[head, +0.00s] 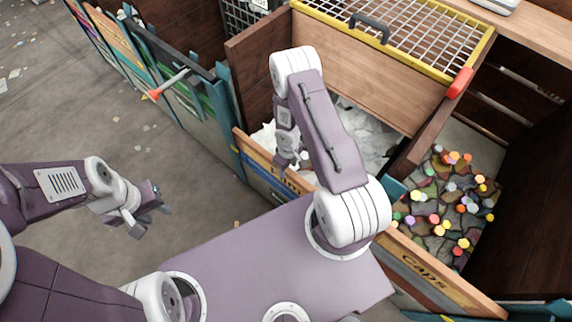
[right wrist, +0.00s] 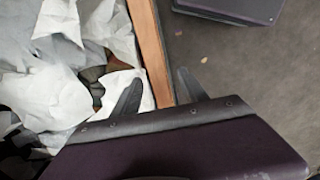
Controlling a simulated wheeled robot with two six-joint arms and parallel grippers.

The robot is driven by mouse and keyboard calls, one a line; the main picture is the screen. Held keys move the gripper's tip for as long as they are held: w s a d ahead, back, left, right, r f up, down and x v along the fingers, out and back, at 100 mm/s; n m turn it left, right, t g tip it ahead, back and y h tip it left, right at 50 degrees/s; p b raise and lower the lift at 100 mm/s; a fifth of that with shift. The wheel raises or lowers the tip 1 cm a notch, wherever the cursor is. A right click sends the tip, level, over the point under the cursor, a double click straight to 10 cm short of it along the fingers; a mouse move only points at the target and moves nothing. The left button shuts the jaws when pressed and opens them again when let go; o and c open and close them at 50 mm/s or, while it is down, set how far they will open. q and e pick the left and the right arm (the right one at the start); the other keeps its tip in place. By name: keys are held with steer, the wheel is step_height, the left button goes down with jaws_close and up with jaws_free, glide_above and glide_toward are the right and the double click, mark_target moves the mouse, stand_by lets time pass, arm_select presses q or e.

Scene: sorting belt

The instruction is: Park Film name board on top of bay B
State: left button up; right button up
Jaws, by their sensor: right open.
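The Film name board (head: 262,158) is a wooden-edged plank with dark lettering, partly hidden by my right arm. It stands along the front of a bay of white film scraps (head: 375,140). My right gripper (head: 290,162) is over this board. In the right wrist view its open fingers (right wrist: 160,94) lie on either side of the board's wooden top edge (right wrist: 150,50); I cannot tell whether they touch it. My left gripper (head: 148,216) is open and empty over the floor at the left. No bay letter is readable, so I cannot tell which is bay B.
A Caps board (head: 425,268) fronts the right bay, which holds many coloured caps (head: 450,205). A yellow-framed mesh lid (head: 400,35) with a dark handle covers the back of the film bay. A red-tipped lever (head: 168,84) sticks out at the left bays. The floor (head: 60,115) is mostly free.

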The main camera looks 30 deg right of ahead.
mark_target(288, 177)
steer(key=shift+w+d+f, duration=0.1)
steer(key=shift+w+f, duration=0.1)
steer(key=shift+f, duration=0.25)
step_height(288, 177, down, 9)
steer(key=b, duration=0.9)
steer(key=shift+r, duration=0.3)
jaws_close()
stand_by(0.4)
stand_by(0.8)
stand_by(0.5)
